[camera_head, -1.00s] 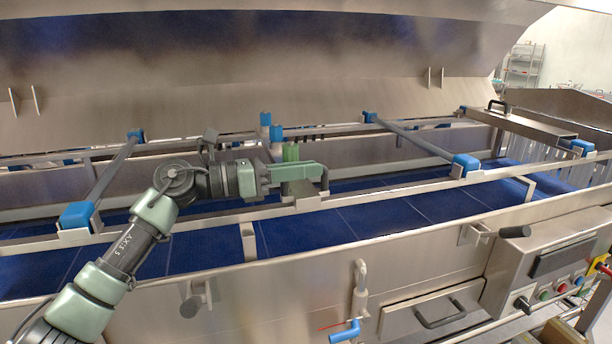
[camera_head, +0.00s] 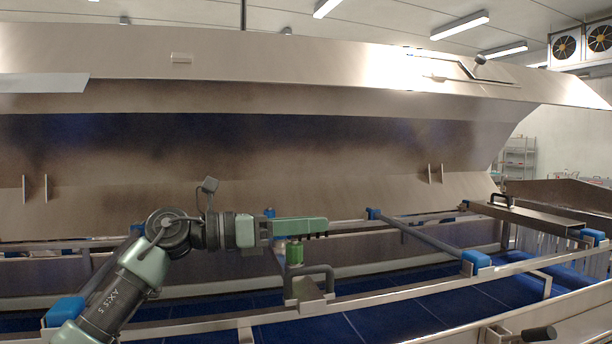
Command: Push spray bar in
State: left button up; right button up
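My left gripper (camera_head: 322,228) points right above the conveyor frame, its green fingers seen side-on. I cannot tell whether they are parted. Below the fingertips, a dark curved handle (camera_head: 328,268) and a green cylinder (camera_head: 295,253) sit at a metal bracket on the frame; these seem to belong to the middle spray bar, whose length is mostly hidden behind the gripper. The gripper looks clear of the handle. Another bar (camera_head: 412,230) with blue end blocks (camera_head: 477,258) lies across the frame on the right. My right gripper is out of view.
The big raised steel hood (camera_head: 300,150) stands behind and above the arm. The near frame rail (camera_head: 400,293) runs over the blue belt (camera_head: 385,322). A blue block (camera_head: 64,309) sits at the lower left, beside my arm. A flat cover with a handle (camera_head: 535,217) lies at right.

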pick_arm(q)
notch_tip(320, 180, up, 12)
jog(key=b, duration=0.1)
jog(key=shift+f, duration=0.2)
